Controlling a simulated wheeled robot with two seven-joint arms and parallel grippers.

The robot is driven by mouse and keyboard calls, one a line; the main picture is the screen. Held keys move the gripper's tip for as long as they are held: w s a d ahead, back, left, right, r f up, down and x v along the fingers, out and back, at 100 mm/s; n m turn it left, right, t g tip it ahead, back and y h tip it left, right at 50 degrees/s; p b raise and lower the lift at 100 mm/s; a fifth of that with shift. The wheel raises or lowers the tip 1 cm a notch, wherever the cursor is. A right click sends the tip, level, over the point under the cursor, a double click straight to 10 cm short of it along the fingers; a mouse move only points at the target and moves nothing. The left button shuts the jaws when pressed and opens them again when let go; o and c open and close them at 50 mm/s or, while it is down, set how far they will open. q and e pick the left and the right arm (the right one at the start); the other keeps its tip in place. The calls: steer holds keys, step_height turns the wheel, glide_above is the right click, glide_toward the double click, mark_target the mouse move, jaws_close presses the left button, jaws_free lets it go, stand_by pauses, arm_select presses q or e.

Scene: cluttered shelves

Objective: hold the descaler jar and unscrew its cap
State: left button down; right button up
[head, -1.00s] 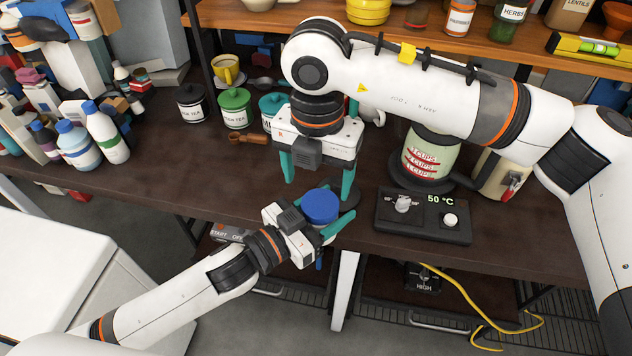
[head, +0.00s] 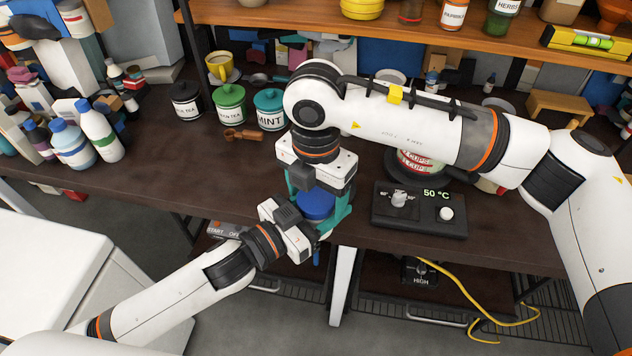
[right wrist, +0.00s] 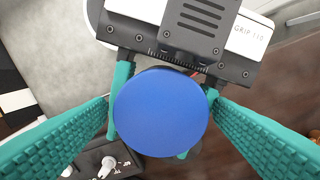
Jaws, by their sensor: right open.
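The descaler jar shows mainly as its round blue cap (head: 316,205), in front of the table's edge; the cap also fills the middle of the right wrist view (right wrist: 160,112). The jar's body and label are hidden beneath it. My left gripper (head: 318,225) comes in from the lower left and is shut on the jar, its teal fingers on both sides below the cap. My right gripper (head: 318,198) points down over the cap. Its fingers are open on either side, with gaps to the cap in the right wrist view.
A heater with a dial (head: 420,209) reading 50 °C stands just right of the grippers. The dark tabletop (head: 150,160) is clear at left.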

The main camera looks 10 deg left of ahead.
steer(key=c, duration=1)
steer(key=shift+n, duration=1.6)
steer(key=o, duration=1.1)
steer(key=shift+c, duration=0.2)
